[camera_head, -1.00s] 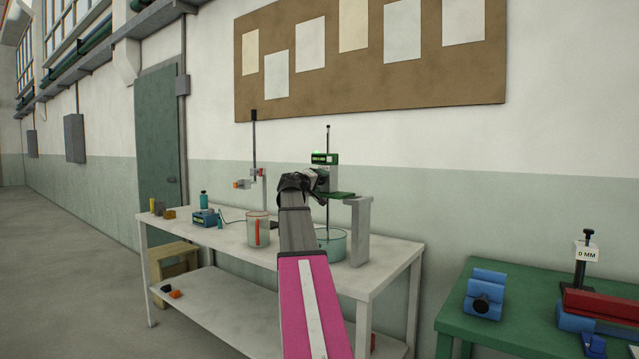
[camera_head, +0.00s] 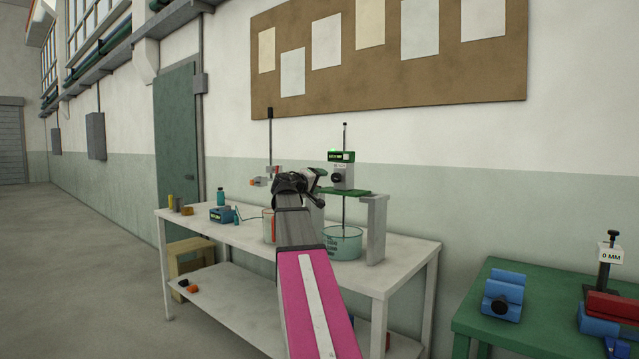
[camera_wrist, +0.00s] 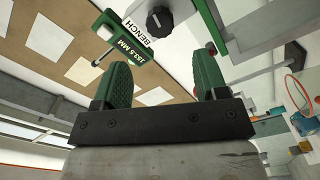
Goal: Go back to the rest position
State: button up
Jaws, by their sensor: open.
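My gripper shows in the wrist view (camera_wrist: 160,85) with its two green ribbed fingers spread apart and nothing between them. Just beyond and to the right stands the bench gauge (camera_head: 342,156), a green box on a thin rod above a green plate on a grey stand (camera_head: 376,228).
A glass vessel (camera_head: 343,246) stands under the green plate. A beaker (camera_head: 268,227) is partly hidden behind my arm. A blue box (camera_head: 222,215) and small bottles stand at the bench's left. A green table (camera_head: 480,322) holds blue blocks at right. Open floor (camera_head: 90,270) lies at left.

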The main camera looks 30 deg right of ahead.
dwell(0.4)
jog(key=s+a+f+g+y, duration=0.1)
jog(key=a+f+y, duration=0.3)
jog(key=f, duration=0.8)
jog(key=s+a+f+n+y, duration=0.15)
jog(key=a+f, duration=0.45)
jog(key=f, duration=0.6)
jog(key=a+f+m+g+y, duration=0.1)
jog(key=a+f+y, duration=0.3)
jog(key=f, duration=0.8)
jog(key=s+a+f+g+y, duration=0.2)
jog(key=s+a+f+y, duration=0.1)
jog(key=s+a+f, duration=0.6)
jog(key=s+a+f+g+y, duration=0.2)
jog(key=s+a+f+y, duration=0.2)
jog(key=s+a+f, duration=0.5)
notch_tip(320, 180, down, 7)
jog(key=a, duration=0.3)
jog(key=shift+g, duration=0.4)
